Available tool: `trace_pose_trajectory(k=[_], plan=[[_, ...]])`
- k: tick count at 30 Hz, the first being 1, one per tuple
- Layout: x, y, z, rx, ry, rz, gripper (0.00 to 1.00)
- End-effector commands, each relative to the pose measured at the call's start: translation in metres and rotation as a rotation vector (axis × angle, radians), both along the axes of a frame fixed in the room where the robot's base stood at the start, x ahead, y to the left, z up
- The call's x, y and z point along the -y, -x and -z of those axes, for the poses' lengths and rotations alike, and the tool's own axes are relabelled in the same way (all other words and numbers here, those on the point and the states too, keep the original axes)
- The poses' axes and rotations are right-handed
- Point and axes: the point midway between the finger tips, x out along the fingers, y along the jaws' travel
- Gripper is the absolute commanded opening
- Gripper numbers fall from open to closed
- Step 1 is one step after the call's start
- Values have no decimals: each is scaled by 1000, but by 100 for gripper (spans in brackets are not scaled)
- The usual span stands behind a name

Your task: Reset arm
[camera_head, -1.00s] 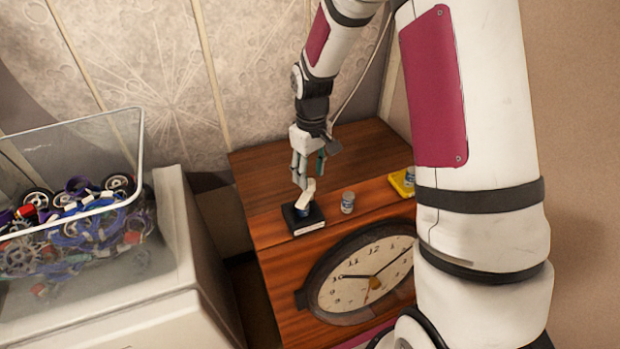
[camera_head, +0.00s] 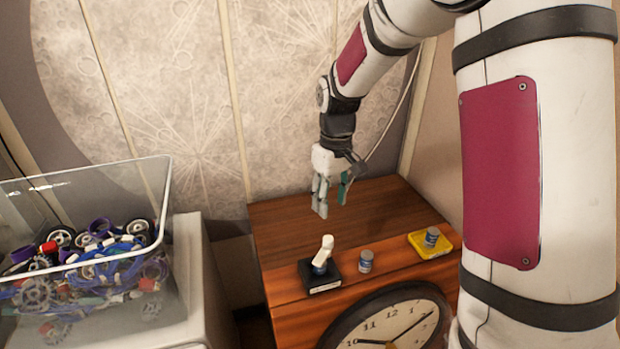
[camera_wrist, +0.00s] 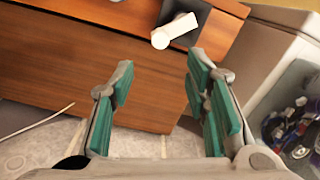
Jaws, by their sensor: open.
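My gripper (camera_head: 331,197) is open and empty. It hangs above the wooden cabinet top (camera_head: 290,225) in the head view, behind and above a black block (camera_head: 321,279). In the wrist view its green-padded fingers (camera_wrist: 160,88) are spread wide with nothing between them.
A small grey-blue can (camera_head: 366,261) stands right of the black block. A similar can (camera_head: 432,236) stands on a yellow tray (camera_head: 416,241). A clock (camera_head: 391,323) is on the cabinet front. A clear bin (camera_head: 163,215) of loose parts stands left. The cabinet top's rear is clear.

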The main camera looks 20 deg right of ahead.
Motion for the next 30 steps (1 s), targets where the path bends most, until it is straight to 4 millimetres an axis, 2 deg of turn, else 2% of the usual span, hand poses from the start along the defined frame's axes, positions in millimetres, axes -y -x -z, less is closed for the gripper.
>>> trace_pose_trajectory(k=[5,8,11,15,21,25,30], plan=[[-1,3,-6,8,4,3,43],[-4,12,-25,33,13,17,43],[-7,30,-54,75,26,40,43],[-14,64,-94,143,40,84,43],[-22,117,-136,239,39,152,43],[-26,154,-154,302,28,193,43],[-31,200,-166,382,1,248,43]])
